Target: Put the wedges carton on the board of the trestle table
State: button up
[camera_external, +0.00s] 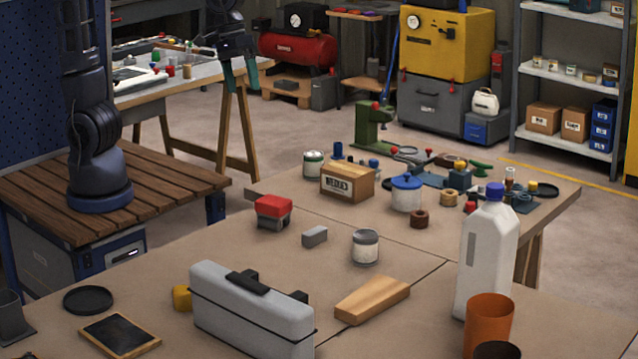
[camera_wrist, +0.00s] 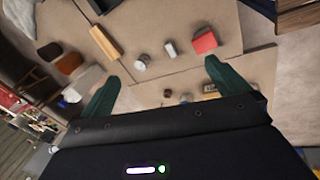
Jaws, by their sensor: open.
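The wedges carton (camera_external: 347,184), a small tan box with a dark printed label, stands upright on the brown worktable, between a white can with a green band and a blue-lidded pot. In the wrist view, a small tan shape beside the right finger may be the carton, but I cannot tell. The trestle table (camera_external: 207,73) stands at back left, with a pale board on A-shaped wooden legs. My gripper (camera_external: 240,86) is open and empty, its green fingers apart, in front of the trestle table's right end in the picture. The gripper (camera_wrist: 160,78) also shows in the wrist view.
Near the carton are a red-topped box (camera_external: 273,212), a grey block (camera_external: 314,237), a lidded can (camera_external: 365,247) and a green vise (camera_external: 372,130). A tall white bottle (camera_external: 487,255) and a grey case (camera_external: 250,315) stand nearer. Trays and small items crowd the trestle board's left part.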

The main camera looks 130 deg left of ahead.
jog(key=s+d+r+m+t, duration=0.1)
jog(key=s+d+m, duration=1.4)
jog(key=s+d, duration=0.2)
jog(key=shift+d+r, duration=0.4)
